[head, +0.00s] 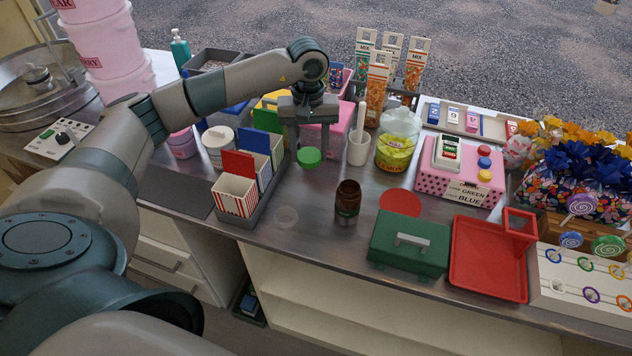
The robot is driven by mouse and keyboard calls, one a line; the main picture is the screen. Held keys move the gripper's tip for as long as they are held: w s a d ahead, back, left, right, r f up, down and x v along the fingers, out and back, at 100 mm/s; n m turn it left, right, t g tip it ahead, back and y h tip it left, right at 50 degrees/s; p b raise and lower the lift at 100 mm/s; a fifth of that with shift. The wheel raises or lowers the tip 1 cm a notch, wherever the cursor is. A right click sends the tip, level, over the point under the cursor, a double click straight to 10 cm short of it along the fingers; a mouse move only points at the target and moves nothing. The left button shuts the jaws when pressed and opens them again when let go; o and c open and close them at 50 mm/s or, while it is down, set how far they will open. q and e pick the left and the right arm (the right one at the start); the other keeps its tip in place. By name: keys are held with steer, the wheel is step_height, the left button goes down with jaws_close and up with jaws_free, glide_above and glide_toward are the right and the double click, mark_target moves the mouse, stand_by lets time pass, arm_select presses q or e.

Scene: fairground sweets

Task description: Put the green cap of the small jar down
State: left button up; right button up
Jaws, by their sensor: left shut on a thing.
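The green cap (309,158) is held at the fingertips of my left gripper (310,149), which points down over the counter. I cannot tell whether the cap touches the counter top or hangs just above it. The small brown jar (347,203) stands upright and without a lid, nearer the front edge and to the right of the cap. My right gripper is not in the head view.
Striped boxes in a grey tray (254,211) stand to the left. A white mortar with pestle (358,150) and a yellow sweet jar (397,140) stand to the right. A red disc (400,202) and green case (410,246) lie nearer.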

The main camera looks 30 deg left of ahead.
arm_select(q)
steer(key=p, duration=0.2)
glide_above(310, 187)
step_height(310, 187, down, 5)
steer(key=shift+r, duration=0.1)
steer(key=shift+w+f, duration=0.1)
steer(key=shift+f, duration=0.65)
steer(key=shift+p, duration=0.3)
step_height(310, 187, down, 3)
steer(key=shift+r+p, duration=0.2)
steer(key=shift+p, duration=0.45)
steer(key=shift+f, duration=0.55)
